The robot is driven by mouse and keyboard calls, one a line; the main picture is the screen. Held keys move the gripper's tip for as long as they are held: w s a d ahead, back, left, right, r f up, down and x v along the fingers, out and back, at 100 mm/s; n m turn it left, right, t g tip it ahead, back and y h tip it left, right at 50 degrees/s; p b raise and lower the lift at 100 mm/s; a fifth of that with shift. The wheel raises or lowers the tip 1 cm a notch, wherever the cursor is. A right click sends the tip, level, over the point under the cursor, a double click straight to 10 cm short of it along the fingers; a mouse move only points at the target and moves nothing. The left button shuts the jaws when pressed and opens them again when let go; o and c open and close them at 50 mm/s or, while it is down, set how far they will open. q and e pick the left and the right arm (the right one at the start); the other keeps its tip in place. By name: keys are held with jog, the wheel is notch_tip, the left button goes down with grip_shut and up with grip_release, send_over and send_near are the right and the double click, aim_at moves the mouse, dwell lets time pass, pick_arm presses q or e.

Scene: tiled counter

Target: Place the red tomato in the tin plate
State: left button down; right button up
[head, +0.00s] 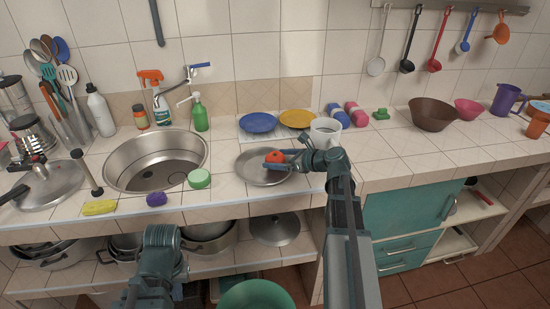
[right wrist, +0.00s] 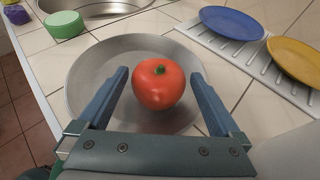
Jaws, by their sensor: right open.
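The red tomato (right wrist: 158,86) has a green stem and sits between the two open fingers of my right gripper (right wrist: 155,92), with gaps at both sides. In the head view the tomato (head: 275,157) shows over the right part of the tin plate (head: 250,176), a round grey metal dish on the counter. The plate (right wrist: 90,65) lies below and behind the tomato in the right wrist view. The tomato appears to rest in it, though its underside is partly hidden. My left arm rises at the lower left in the head view; its gripper fingers are not visible.
A white mug (head: 325,132) stands close to my right wrist. Blue (head: 258,122) and yellow (head: 297,118) plates lie on a rack behind the tin plate. The sink (head: 155,160) and a green round container (head: 199,179) are to the left.

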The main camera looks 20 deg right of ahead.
jog(key=p+v, duration=0.3)
jog(key=v, duration=0.7)
jog(key=shift+s+d+r, duration=0.1)
jog(key=shift+s+r, duration=0.1)
